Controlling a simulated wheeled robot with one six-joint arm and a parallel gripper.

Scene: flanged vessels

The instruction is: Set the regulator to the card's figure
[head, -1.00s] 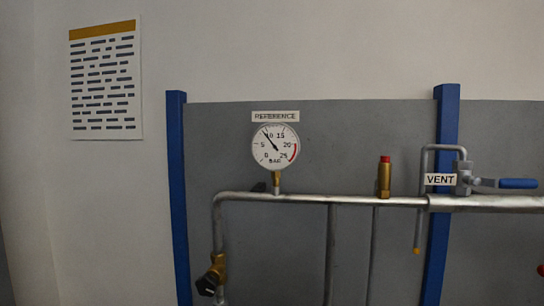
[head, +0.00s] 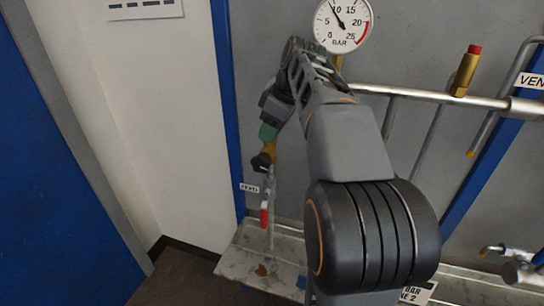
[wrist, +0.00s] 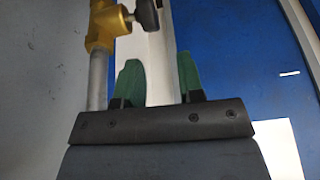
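The brass regulator (head: 264,157) with a black knob (head: 261,163) sits on a thin vertical pipe at the wall. In the wrist view its brass body (wrist: 103,25) and black knob (wrist: 147,14) are at upper left, beyond my fingertips. My gripper (wrist: 160,65) has green fingers spread apart with nothing between them. In the head view my gripper (head: 268,132) is just above the regulator; contact cannot be told. The round gauge (head: 343,24) has its needle just below 10 bar. A card (head: 418,292) at the bottom is mostly hidden by my arm; "BAR" and "2" show.
A red-handled valve (head: 264,216) is below the regulator, above a grey shelf (head: 248,262). A horizontal pipe (head: 430,96) and brass relief valve (head: 465,72) are to the right. A blue panel (head: 50,180) is at left.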

